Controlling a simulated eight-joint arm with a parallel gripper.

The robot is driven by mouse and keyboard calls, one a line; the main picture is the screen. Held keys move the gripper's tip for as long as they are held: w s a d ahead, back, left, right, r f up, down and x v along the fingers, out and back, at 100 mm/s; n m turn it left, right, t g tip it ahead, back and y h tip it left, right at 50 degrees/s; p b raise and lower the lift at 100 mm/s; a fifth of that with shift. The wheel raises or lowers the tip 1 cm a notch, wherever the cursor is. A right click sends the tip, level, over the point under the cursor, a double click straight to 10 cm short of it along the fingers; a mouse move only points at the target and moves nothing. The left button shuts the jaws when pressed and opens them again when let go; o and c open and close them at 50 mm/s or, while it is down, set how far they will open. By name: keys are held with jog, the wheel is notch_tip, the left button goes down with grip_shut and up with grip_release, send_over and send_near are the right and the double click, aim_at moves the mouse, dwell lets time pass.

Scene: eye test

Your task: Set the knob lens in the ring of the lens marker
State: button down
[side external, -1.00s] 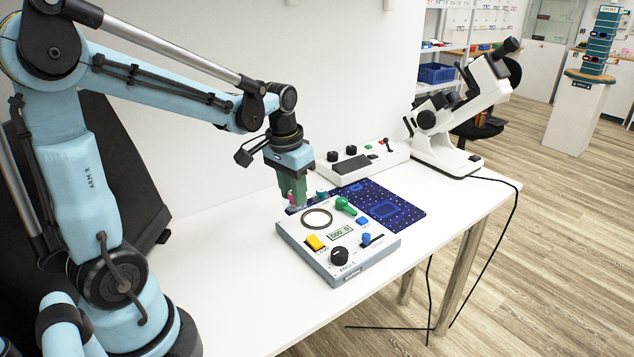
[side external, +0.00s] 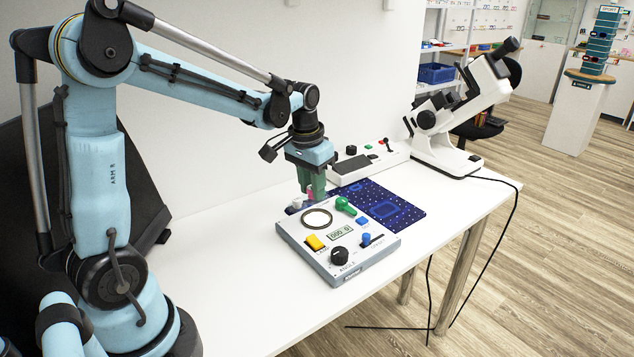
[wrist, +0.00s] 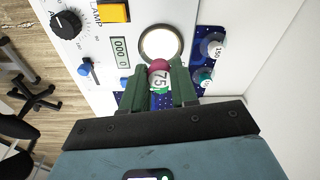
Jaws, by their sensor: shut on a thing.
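My gripper (side external: 313,190) is shut on the knob lens (wrist: 160,80), a pale disc marked 75 with a dark pink knob, seen between the green fingers in the wrist view. The lens marker (side external: 350,272) is a grey-white box on the table. Its bright round ring (side external: 317,219) is empty and also shows in the wrist view (wrist: 160,43). There the knob overlaps the ring's near edge. In the side view my gripper is behind the ring, beside the box's back edge; the exact height is unclear.
A white lens marked 150 (wrist: 215,48) and a teal lens (wrist: 205,77) sit on the blue mat (side external: 408,217). The white console (side external: 355,165) and white lensmeter (side external: 445,130) stand behind. The front table is clear.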

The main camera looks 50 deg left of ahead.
jog(key=shift+w+a+f, duration=0.15)
jog(key=shift+w+f, duration=0.2)
jog(key=shift+w, duration=0.3)
jog(key=shift+f, duration=0.15)
send_over(317, 220)
jog(key=shift+s+f, duration=0.1)
jog(key=shift+f, duration=2)
jog(key=shift+f, duration=0.65)
jog(key=c, duration=0.8)
grip_release()
jog(key=shift+r, duration=0.1)
jog(key=shift+c, duration=0.3)
jog(key=shift+o, duration=1.1)
jog(key=shift+r, duration=3.45)
